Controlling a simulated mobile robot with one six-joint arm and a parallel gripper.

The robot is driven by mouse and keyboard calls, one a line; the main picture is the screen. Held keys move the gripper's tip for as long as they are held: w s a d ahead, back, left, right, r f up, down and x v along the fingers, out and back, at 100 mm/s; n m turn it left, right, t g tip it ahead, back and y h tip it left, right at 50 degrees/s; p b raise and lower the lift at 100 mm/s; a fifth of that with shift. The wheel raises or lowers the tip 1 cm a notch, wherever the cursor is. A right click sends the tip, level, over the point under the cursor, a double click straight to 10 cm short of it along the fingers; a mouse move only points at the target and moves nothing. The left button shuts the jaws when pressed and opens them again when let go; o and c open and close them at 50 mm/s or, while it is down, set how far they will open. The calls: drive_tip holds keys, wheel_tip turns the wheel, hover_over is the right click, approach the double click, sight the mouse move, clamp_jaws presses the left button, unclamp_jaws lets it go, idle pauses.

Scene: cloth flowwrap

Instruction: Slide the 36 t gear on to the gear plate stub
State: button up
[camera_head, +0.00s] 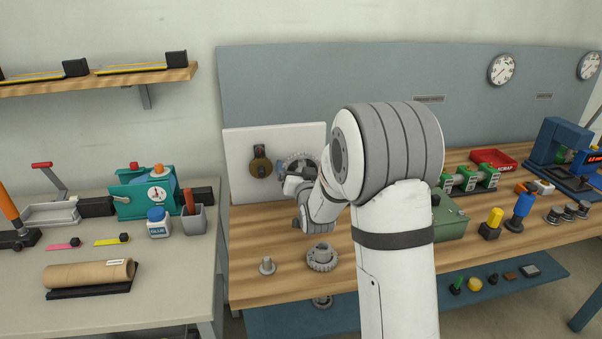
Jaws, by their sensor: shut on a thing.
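A white upright gear plate (245,146) stands at the back of the wooden bench. A grey toothed gear (299,160), seemingly the 36 t gear, is in front of the plate, right of the brass part. My gripper (293,184) is at this gear's lower edge, shut on it. My arm and gripper cover part of the gear and the plate's right side. I cannot make out the stub, or whether the gear touches the plate.
A green box (449,218) is right of my arm. The bench between post and plate looks clear.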

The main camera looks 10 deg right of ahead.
drive_tip(key=shift+w, duration=0.45)
drive_tip(key=o, duration=0.7)
drive_tip(key=shift+r, duration=0.15)
drive_tip(key=shift+s, duration=0.3)
drive_tip(key=s+b, duration=0.1)
drive_tip(key=s, duration=0.6)
drive_tip(key=shift+s+f, duration=0.15)
drive_tip(key=shift+f, duration=0.05)
drive_tip(key=shift+c, duration=0.5)
